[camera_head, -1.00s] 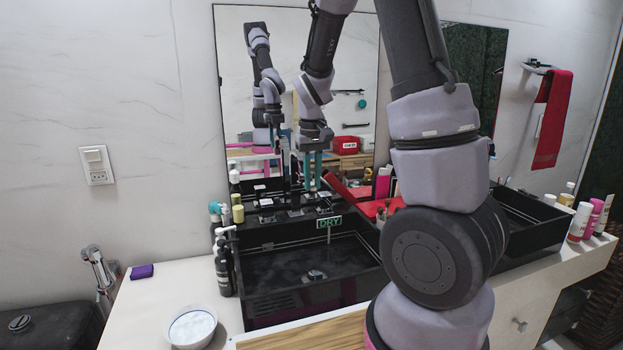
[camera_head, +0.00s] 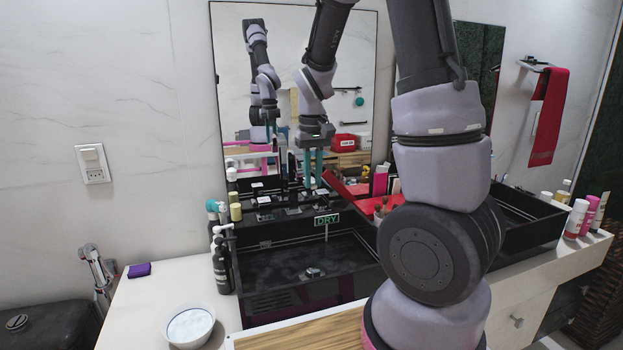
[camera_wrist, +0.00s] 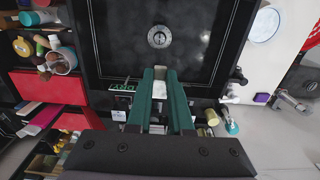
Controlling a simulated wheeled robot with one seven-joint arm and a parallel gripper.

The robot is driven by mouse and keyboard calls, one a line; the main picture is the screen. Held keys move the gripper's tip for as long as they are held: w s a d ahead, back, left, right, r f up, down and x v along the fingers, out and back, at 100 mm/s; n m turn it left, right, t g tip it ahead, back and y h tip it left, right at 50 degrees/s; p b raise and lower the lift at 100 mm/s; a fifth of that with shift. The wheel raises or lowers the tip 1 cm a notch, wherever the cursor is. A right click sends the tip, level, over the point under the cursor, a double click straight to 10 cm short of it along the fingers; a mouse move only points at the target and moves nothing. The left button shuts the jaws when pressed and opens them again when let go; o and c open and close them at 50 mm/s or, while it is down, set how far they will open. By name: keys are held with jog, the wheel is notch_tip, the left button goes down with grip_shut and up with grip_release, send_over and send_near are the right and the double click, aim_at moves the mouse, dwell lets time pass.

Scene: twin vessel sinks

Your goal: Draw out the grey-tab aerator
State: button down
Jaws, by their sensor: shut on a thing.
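My gripper (camera_head: 313,180) points down at the back ledge of the left black sink (camera_head: 262,312), in front of the mirror. In the wrist view its two green fingers (camera_wrist: 160,76) are close together. A small pale grey piece (camera_wrist: 160,73) shows between their tips, and the fingers are shut on it. It looks like the grey tab of the aerator, but most of it is hidden by the fingers. In the head view the held piece is too small to make out.
A "DRY" sign (camera_head: 327,220) stands at the sink's back edge. Pump bottles (camera_head: 222,262) stand left of the sink; a white bowl (camera_head: 188,325) is at the front left. A red tray (camera_head: 372,212) with items lies right of the gripper. The basin has a drain (camera_head: 315,272).

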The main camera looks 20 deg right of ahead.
jog(key=shift+s+r, duration=0.55)
jog(key=shift+s, duration=0.35)
jog(key=shift+s+r, duration=0.5)
jog(key=shift+s, duration=0.4)
